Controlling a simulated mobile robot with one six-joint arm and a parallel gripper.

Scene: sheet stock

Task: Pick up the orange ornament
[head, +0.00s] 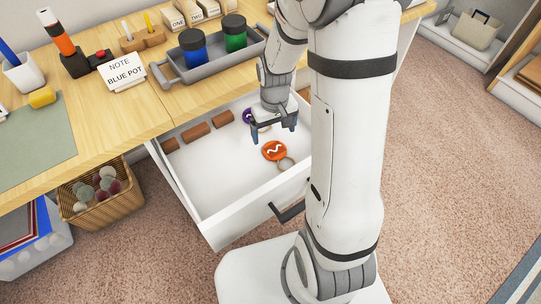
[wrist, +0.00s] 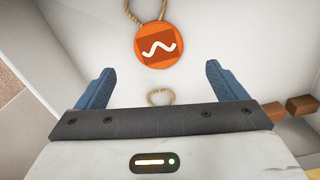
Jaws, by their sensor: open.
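The orange ornament (head: 275,151) is a round disc with a white wavy line and a loop of cord. It lies on the white floor of the open drawer (head: 228,205). In the wrist view the orange ornament (wrist: 158,46) lies beyond the fingertips, roughly centred between them, with its cord running to the top edge. My gripper (head: 274,138) is open and empty, above the drawer, just behind the ornament in the head view. Its blue fingers (wrist: 158,80) are spread wide.
Brown blocks (head: 198,131) lie along the drawer's back. The desk (head: 115,125) above holds a grey tray (head: 208,68) with blue and green pots and a note card (head: 122,73). A wicker basket (head: 100,210) stands at left. The drawer's front left is clear.

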